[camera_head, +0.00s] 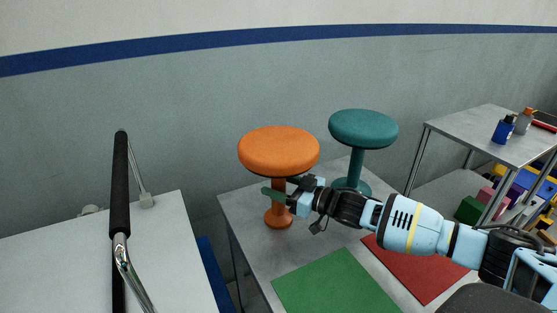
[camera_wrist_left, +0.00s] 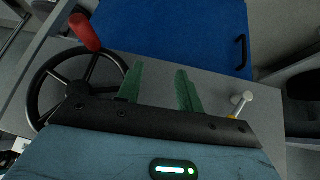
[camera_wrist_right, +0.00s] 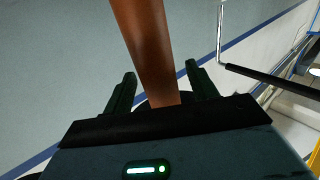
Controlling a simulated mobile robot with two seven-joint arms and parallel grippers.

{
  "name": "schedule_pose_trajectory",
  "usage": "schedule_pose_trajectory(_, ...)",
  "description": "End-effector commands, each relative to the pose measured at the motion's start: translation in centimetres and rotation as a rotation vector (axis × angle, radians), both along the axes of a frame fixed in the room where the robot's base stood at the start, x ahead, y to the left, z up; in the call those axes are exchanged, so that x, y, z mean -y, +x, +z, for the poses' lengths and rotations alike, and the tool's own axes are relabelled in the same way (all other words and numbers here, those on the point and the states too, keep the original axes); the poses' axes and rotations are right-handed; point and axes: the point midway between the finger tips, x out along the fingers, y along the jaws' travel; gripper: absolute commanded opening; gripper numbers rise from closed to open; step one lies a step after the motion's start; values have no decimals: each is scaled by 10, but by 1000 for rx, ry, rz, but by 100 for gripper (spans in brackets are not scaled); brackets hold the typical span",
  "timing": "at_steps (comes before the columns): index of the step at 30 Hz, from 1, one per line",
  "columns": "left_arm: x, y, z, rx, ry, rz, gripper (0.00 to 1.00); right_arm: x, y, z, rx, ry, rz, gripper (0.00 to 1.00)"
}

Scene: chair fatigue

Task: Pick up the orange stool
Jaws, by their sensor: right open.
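The orange stool (camera_head: 278,150) stands upright on a grey table, with a round seat, a thin stem and a small round base. My right gripper (camera_head: 278,189) reaches in from the right at the stem's height, just under the seat. In the right wrist view the brown-orange stem (camera_wrist_right: 147,40) passes between the two open fingers of the right gripper (camera_wrist_right: 160,75). I cannot tell whether either finger touches it. My left gripper (camera_wrist_left: 159,82) is open and empty, seen only in the left wrist view.
A teal stool (camera_head: 363,128) stands close behind, to the right. A green mat (camera_head: 337,284) and a red mat (camera_head: 418,270) lie on the grey table (camera_head: 245,215). A side table (camera_head: 480,132) holds bottles. In the left wrist view are a black handwheel (camera_wrist_left: 75,85) and a blue panel (camera_wrist_left: 175,30).

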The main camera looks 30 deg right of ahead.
Motion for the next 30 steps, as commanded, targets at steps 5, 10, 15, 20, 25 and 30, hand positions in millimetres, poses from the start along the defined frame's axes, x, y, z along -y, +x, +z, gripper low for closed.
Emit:
schedule_pose_trajectory(5, 0, 0, 0, -1, 0, 0, 36, -2, 3, 0, 1, -1, 0, 58)
schedule_pose_trajectory(10, 0, -1, -1, -1, 0, 0, 36, -1, 2, 0, 1, -1, 0, 51)
schedule_pose_trajectory(15, 0, -1, -1, -2, 0, 0, 36, -1, 2, 0, 1, -1, 0, 29)
schedule_pose_trajectory(20, 0, -1, -1, -2, 0, 0, 36, -1, 2, 0, 1, -1, 0, 8)
schedule_pose_trajectory(25, 0, -1, -1, -3, 1, 0, 36, -1, 2, 0, 1, -1, 0, 0)
schedule_pose_trajectory(30, 0, -1, -1, -3, 1, 0, 36, -2, 3, 6, 11, 3, 2, 0)
